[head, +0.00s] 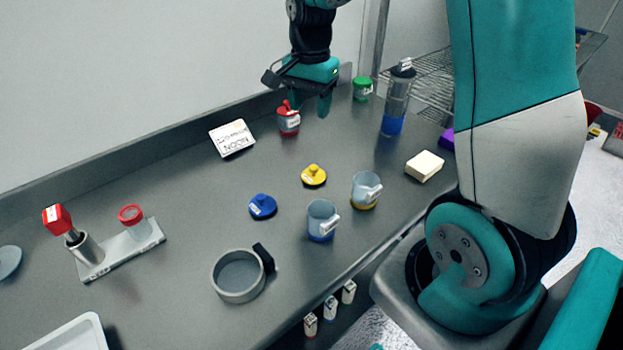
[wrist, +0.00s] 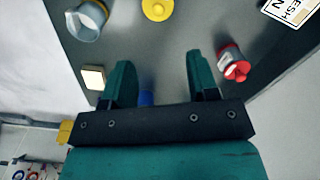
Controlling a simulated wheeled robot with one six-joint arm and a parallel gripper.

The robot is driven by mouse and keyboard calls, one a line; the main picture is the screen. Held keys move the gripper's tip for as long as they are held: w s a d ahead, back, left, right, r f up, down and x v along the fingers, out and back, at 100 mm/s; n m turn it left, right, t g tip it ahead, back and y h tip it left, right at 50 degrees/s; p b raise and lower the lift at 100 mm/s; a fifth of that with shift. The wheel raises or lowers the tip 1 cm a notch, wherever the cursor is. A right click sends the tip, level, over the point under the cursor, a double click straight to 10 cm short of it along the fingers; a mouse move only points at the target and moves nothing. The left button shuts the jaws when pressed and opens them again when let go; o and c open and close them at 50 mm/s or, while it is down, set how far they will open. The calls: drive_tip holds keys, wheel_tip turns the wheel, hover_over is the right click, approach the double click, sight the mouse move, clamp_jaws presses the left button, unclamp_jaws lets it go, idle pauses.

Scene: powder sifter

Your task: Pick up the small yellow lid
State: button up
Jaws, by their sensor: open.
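The small yellow lid (head: 313,175) is a round disc with a knob, lying on the grey counter near its middle. It also shows at the top edge of the wrist view (wrist: 157,9), partly cut off. My gripper (head: 311,103) is above the far part of the counter, beyond the lid and apart from it. In the wrist view my gripper (wrist: 161,72) has its two teal fingers spread with nothing held between them.
A blue lid (head: 262,206) and two clear cups, one yellow-based (head: 365,190) and one blue-based (head: 322,220), stand near the lid. A red jar (head: 289,121), a tall cylinder (head: 397,100) and a green jar (head: 362,88) stand near my gripper. A cream block (head: 424,166) lies right.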

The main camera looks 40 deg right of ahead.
drive_tip(key=p, duration=0.2)
hover_over(314, 167)
drive_tip(key=shift+m, duration=0.3)
wheel_tip(314, 167, down, 12)
drive_tip(key=shift+w+f, duration=0.1)
drive_tip(key=shift+w, duration=0.05)
drive_tip(key=shift+f+p, duration=0.8)
drive_tip(key=shift+f, duration=2.05)
drive_tip(key=c, duration=1)
